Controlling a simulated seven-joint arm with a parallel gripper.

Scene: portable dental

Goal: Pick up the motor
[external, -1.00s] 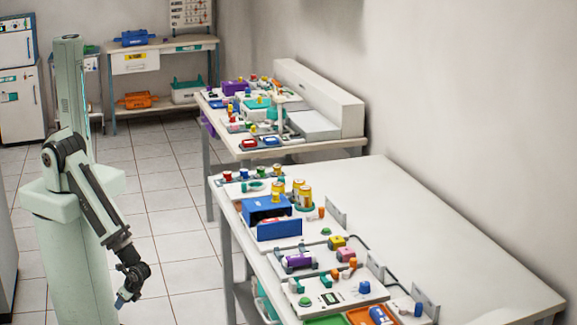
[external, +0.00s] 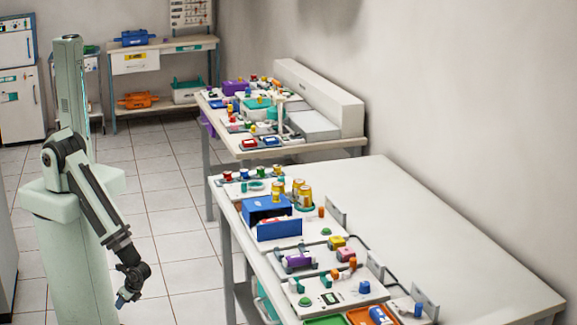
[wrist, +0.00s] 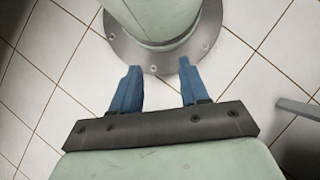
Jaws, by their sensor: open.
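My gripper (external: 122,301) hangs low at the left in the external view, beside my own column and well away from the tables. In the wrist view its two blue fingers (wrist: 158,82) are apart with nothing between them. I cannot tell for sure which thing is the motor. A small purple part with pale ends (external: 299,260) lies on the near table and may be it. An orange device (external: 138,100) on the back bench's lower shelf and a blue one (external: 136,38) on its top are also motor-like in shape.
The near table (external: 440,240) holds a blue box (external: 265,208), yellow jars (external: 304,195), and small coloured parts along its left side; its right side is bare. A second cluttered table (external: 240,150) stands behind. Tiled floor (external: 185,255) lies open between my arm and the tables.

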